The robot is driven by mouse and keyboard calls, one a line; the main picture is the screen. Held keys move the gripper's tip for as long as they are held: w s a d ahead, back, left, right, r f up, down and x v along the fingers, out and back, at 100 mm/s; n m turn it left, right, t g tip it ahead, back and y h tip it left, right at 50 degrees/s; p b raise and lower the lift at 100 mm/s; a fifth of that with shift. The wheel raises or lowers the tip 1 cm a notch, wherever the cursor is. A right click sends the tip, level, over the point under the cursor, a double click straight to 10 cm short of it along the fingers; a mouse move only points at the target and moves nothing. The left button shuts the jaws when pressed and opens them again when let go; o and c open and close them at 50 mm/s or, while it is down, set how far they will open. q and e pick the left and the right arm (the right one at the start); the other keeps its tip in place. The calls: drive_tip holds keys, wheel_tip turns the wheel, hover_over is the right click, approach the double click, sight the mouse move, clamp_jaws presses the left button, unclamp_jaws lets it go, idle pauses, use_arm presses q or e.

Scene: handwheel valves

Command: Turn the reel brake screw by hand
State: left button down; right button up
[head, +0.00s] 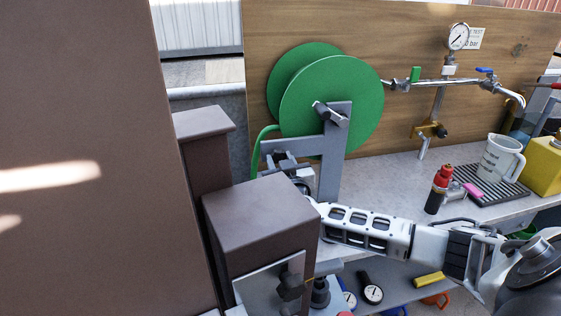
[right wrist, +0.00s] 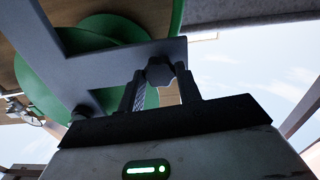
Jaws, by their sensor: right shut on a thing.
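The green hose reel (head: 335,100) stands on a grey bracket (head: 328,165) in front of the wooden board. In the right wrist view the reel (right wrist: 55,70) and the grey bracket arm (right wrist: 100,70) are close above my right gripper (right wrist: 160,84). Its two dark fingers stand on either side of a dark lobed knob, the reel brake screw (right wrist: 159,70), and are shut on it. In the head view my right gripper (head: 308,196) reaches in from the right below the reel; its tips and the screw are largely hidden behind a brown block. My left gripper is not in view.
The brown block (head: 262,215) and a tall brown panel (head: 85,150) fill the left and front. A pipe with a gauge (head: 458,37) runs along the board.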

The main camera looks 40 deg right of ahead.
drive_tip(key=o, duration=0.8)
drive_tip(key=shift+n, duration=0.3)
drive_tip(key=shift+v, duration=3)
